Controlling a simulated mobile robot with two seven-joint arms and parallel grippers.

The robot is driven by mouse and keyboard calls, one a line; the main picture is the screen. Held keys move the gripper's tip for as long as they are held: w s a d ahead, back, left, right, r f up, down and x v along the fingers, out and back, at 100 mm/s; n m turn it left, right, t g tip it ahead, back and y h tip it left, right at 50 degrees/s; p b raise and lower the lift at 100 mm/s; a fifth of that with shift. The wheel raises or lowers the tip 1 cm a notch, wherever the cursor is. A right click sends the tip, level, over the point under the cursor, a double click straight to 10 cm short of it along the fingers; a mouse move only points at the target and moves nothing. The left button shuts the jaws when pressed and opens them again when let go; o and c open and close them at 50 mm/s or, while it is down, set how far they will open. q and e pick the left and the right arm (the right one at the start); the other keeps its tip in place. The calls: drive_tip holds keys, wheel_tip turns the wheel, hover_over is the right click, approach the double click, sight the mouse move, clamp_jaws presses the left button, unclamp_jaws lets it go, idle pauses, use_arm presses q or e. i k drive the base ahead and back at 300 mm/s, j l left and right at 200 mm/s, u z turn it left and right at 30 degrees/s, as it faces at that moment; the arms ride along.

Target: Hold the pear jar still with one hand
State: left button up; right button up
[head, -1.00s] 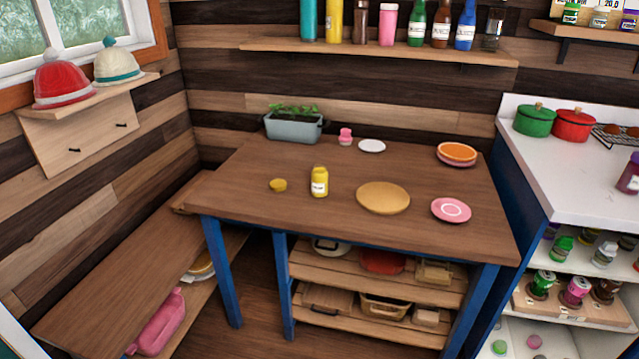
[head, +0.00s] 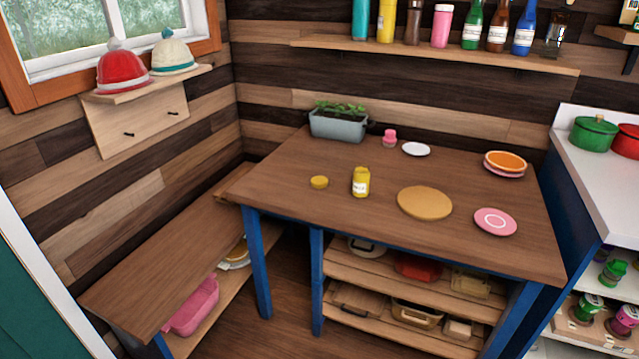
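A small yellow jar (head: 361,182) with a white label stands upright on the brown table (head: 300,211); it may be the pear jar, but the label is too small to read. A low round yellow thing (head: 319,182) lies on the table just left of the jar, apart from it. Neither of my grippers is in the head view, and nothing touches the jar.
A round wooden board (head: 425,202) and a pink plate (head: 495,221) lie right of the jar. Behind are a planter (head: 338,125), a small pink jar (head: 389,138), a white saucer (head: 416,149) and an orange dish on a plate (head: 505,161). The table's front is clear.

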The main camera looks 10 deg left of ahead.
sight(361, 174)
drive_tip(key=z, duration=0.5)
drive_tip(key=i+j+z, duration=0.1)
drive_tip(key=j+z, duration=0.25)
drive_tip(key=i+j+z, duration=0.1)
drive_tip(key=j+z, duration=0.55)
drive_tip(key=j, duration=0.45)
drive_tip(key=i+j, duration=0.1)
drive_tip(key=j, duration=0.7)
drive_tip(key=z, duration=0.05)
